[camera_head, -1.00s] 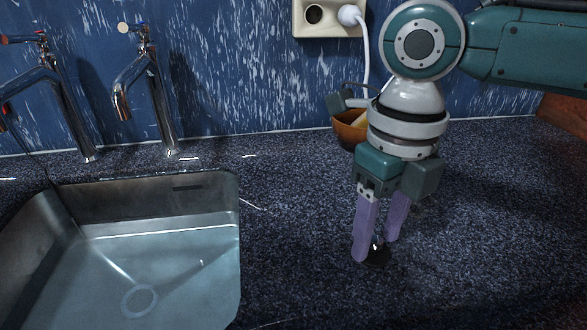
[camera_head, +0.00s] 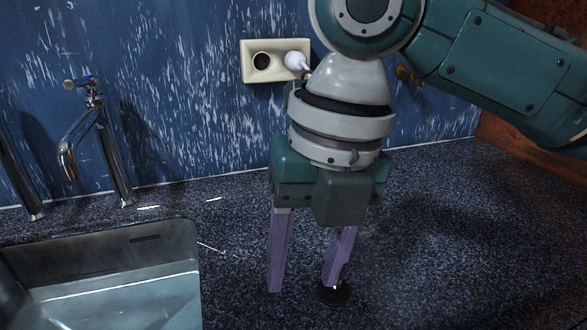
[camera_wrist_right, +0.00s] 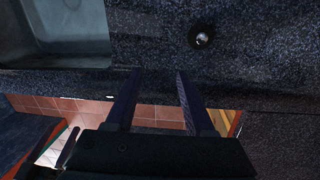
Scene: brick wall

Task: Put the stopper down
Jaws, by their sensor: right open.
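The stopper (camera_head: 334,293) is a small dark disc with a shiny knob. It lies flat on the speckled counter to the right of the sink. My right gripper (camera_head: 302,287) points down with its purple fingers apart and nothing between them. In the head view its right fingertip overlaps the stopper's knob, and I cannot tell from there if they touch. In the right wrist view the stopper (camera_wrist_right: 201,38) lies beyond the open fingertips of my right gripper (camera_wrist_right: 159,72), apart from them. My left gripper is out of view.
A metal sink (camera_head: 185,250) is at the lower left, with a chrome tap (camera_head: 108,150) behind it. A socket with a white plug (camera_head: 295,61) is on the blue wall. The counter (camera_head: 430,240) to the right of the gripper is clear.

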